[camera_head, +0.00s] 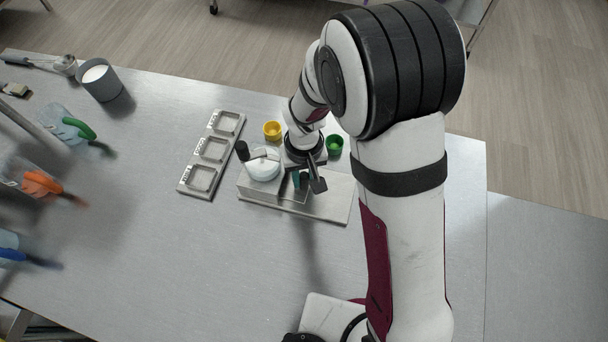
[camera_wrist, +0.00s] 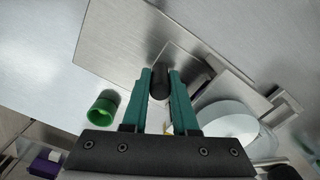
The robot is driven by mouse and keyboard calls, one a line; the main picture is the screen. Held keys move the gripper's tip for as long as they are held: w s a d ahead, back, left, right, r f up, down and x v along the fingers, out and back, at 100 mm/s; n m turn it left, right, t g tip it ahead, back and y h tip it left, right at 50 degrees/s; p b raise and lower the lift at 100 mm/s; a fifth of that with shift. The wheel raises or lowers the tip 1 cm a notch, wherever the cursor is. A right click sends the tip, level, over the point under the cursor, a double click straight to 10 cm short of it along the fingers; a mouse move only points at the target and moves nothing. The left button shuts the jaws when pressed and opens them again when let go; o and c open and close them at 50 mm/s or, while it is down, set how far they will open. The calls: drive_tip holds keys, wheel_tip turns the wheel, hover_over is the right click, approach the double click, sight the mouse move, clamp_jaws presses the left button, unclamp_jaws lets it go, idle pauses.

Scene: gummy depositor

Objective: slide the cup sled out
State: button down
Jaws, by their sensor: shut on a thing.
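The depositor stands on a flat metal base plate (camera_head: 335,207) near the middle of the table. It has a white round hopper (camera_head: 263,164) on a metal box. The base plate (camera_wrist: 112,40) and the hopper (camera_wrist: 226,119) also show in the wrist view. My gripper (camera_head: 301,181) is low over the depositor, to the right of the hopper. In the wrist view its teal fingers (camera_wrist: 160,82) are shut on a dark round knob (camera_wrist: 160,88), which seems to belong to the cup sled. The sled's body cannot be clearly made out; my arm and fingers hide part of it.
A yellow cup (camera_head: 272,130) and a green cup (camera_head: 334,145) stand behind the depositor. A three-pocket metal tray (camera_head: 194,178) lies to its left. A grey beaker (camera_head: 101,82) and several coloured-handled tools are farther left. The table in front is clear.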

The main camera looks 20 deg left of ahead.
drive_tip(key=d, duration=1)
drive_tip(key=shift+d, duration=0.25)
drive_tip(key=c, duration=0.7)
unclamp_jaws()
wheel_tip(320, 180, up, 16)
drive_tip(key=shift+f, duration=0.1)
